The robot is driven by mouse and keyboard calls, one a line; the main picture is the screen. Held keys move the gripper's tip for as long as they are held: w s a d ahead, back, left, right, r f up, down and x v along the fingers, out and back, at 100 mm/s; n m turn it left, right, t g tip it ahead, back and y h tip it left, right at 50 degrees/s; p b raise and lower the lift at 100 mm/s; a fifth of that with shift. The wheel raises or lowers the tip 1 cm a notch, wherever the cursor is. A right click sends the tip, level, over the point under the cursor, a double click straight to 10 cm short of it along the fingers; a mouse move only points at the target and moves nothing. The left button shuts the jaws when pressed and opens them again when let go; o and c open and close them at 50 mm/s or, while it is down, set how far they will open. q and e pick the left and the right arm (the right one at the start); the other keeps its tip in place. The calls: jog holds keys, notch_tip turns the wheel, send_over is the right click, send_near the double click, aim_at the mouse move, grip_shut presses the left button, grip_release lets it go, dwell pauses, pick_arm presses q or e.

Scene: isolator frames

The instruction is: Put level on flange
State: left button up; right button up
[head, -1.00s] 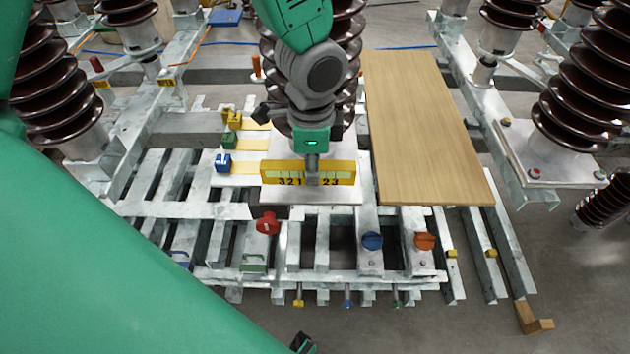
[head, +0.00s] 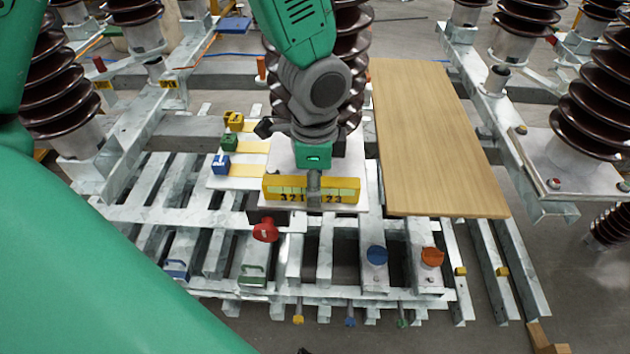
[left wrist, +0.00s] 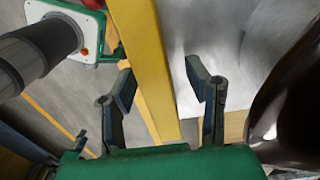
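The level (head: 285,190) is a yellow bar with a pale numbered strip. It lies crosswise over the front part of the flat grey flange plate (head: 363,200), below the brown insulator. I cannot tell whether it touches the plate. My left gripper (head: 313,188) comes down over its middle. In the left wrist view the level (left wrist: 148,60) runs between the two fingers of my left gripper (left wrist: 162,85). The fingers stand apart, with a gap on the right side and the left finger close to the bar. The plate (left wrist: 220,40) shows right of it. My right gripper is not seen.
A wooden board (head: 430,135) lies right of the plate. Red (head: 265,231), blue (head: 377,255) and orange (head: 431,257) knobs stand in front. Yellow, green and blue blocks (head: 220,163) sit left. Brown insulators (head: 60,100) stand around the slatted metal frame.

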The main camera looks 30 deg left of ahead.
pick_arm(q)
jog(key=shift+d+r, duration=0.1)
jog(key=shift+d, duration=0.25)
jog(key=shift+d+r, duration=0.15)
jog(key=shift+r, duration=0.05)
jog(key=r, duration=0.3)
jog(key=r+p, duration=0.1)
jog(key=r, duration=0.3)
jog(key=r+p, duration=0.1)
jog(key=r, duration=0.2)
jog(key=shift+a+r, duration=0.2)
jog(key=shift+a, duration=0.2)
jog(key=shift+d+r, duration=0.4)
jog(key=shift+r, duration=0.35)
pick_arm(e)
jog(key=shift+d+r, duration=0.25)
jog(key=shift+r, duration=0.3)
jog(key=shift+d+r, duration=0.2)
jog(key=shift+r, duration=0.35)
pick_arm(q)
jog(key=shift+a, duration=0.25)
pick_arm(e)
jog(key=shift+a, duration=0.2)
pick_arm(q)
jog(key=shift+f, duration=0.1)
